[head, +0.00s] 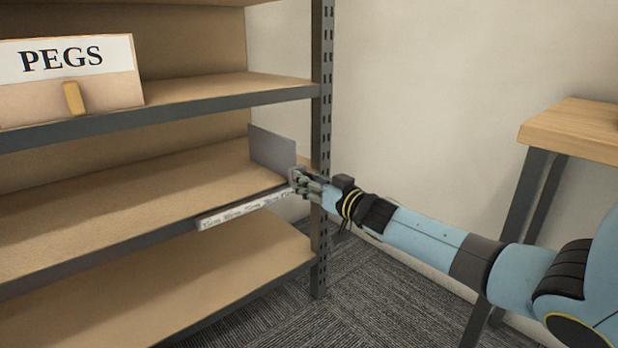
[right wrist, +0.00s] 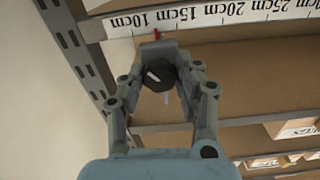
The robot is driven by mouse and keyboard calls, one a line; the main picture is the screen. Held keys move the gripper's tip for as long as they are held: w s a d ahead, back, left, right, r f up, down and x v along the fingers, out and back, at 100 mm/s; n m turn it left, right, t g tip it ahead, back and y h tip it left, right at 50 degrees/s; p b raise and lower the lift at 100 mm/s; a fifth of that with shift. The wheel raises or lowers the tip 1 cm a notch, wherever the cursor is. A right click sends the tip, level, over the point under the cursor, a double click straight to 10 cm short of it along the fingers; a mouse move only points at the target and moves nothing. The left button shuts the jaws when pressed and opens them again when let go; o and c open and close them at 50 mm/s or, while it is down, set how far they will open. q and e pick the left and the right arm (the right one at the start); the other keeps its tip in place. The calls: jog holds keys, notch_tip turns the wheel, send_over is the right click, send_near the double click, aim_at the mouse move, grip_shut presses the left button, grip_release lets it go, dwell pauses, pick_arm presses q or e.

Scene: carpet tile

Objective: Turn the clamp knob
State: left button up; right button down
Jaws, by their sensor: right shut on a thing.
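The clamp knob (right wrist: 161,78) is dark and many-sided, with a short white mark running slantwise on its face. My right gripper (head: 298,181) reaches in from the right at the front edge of the middle shelf. In the right wrist view its two fingers (right wrist: 163,70) close on the knob from both sides. In the head view the gripper hides the knob. A grey upright plate (head: 272,149) stands on the shelf just behind the gripper. A white ruler strip (head: 243,208) runs along the shelf edge, and a small red pointer (right wrist: 157,33) shows against it. My left gripper is out of view.
A perforated metal post (head: 321,90) stands close beside the right gripper. A box labelled PEGS (head: 115,88) sits on the shelf above. A wooden-topped table (head: 575,128) stands at the right. The middle shelf (head: 110,205) is bare left of the plate.

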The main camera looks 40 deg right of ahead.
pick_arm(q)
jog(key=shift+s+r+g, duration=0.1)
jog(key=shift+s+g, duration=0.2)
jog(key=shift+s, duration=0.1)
pick_arm(e)
jog(key=shift+f+n, duration=0.1)
jog(key=shift+n, duration=6.8)
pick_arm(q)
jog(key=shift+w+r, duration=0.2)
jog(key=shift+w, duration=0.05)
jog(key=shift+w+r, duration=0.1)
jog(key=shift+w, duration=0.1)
pick_arm(e)
jog(key=c, duration=0.9)
grip_release()
jog(key=shift+c, duration=0.2)
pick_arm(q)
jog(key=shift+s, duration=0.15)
pick_arm(e)
jog(key=s, duration=1.2)
jog(key=shift+d, duration=0.45)
